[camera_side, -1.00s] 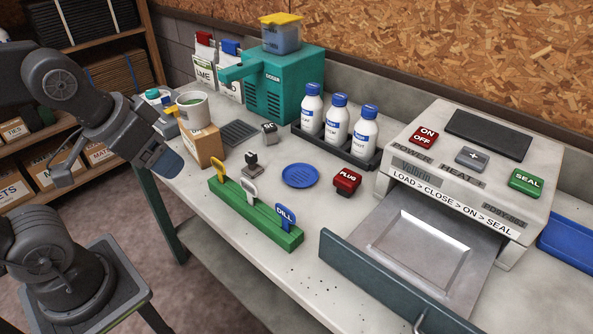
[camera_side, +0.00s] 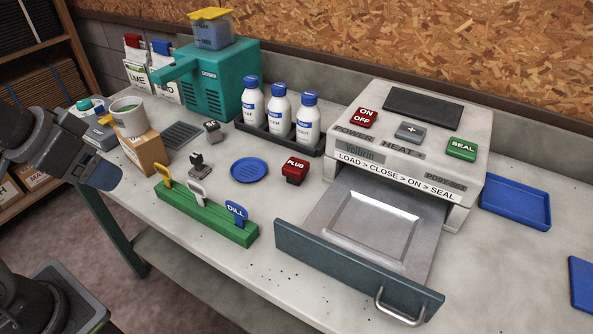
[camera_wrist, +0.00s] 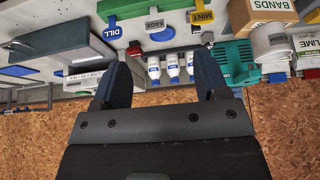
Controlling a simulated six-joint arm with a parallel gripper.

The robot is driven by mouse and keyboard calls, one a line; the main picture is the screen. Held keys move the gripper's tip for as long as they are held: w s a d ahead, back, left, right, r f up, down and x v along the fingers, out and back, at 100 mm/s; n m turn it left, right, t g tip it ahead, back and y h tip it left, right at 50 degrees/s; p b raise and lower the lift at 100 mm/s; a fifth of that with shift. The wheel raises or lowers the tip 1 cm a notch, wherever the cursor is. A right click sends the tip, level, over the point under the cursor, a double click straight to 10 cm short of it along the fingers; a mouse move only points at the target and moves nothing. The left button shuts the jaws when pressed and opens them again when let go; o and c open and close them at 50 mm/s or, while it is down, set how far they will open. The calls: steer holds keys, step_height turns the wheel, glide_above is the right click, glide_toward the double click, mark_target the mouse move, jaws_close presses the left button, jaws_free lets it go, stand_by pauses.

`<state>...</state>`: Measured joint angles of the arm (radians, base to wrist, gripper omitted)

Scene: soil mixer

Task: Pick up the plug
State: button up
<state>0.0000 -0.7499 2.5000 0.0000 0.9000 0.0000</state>
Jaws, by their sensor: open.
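The plug (camera_side: 295,170) is a small red block with a white PLUG label and a dark base. It stands on the bench between the blue round dish and the sealer, in front of the bottle rack. My gripper (camera_side: 107,176) is at the left edge of the side view, beside the bench's front left end and well away from the plug. In the wrist view my gripper (camera_wrist: 162,84) has its two dark blue fingers spread apart with nothing held between them. A small red shape in that view may be the plug, but it is too small to tell.
A green holder (camera_side: 208,214) with upright tags stands at the bench's front, left of the plug. The blue dish (camera_side: 250,170) lies nearby. A rack of white bottles (camera_side: 280,112) stands behind. The sealer's metal drawer (camera_side: 350,250) is pulled out to the right. A cardboard box (camera_side: 144,153) is near my gripper.

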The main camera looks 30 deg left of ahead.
steer(key=o, duration=0.3)
steer(key=shift+o, duration=0.2)
steer(key=w+d+r+m+g, duration=0.15)
steer(key=w+r+m, duration=0.25)
steer(key=w, duration=0.4)
steer(key=m+g+h, duration=0.2)
steer(key=m+g, duration=0.2)
steer(key=m, duration=0.9)
glide_above(296, 164)
steer(key=a, duration=0.1)
step_height(296, 164, down, 12)
steer(key=f, duration=0.5)
steer(key=d+f, duration=0.1)
steer(key=f, duration=0.1)
steer(key=shift+f, duration=0.15)
steer(key=shift+d+f, duration=0.15)
steer(key=shift+f, duration=2.7)
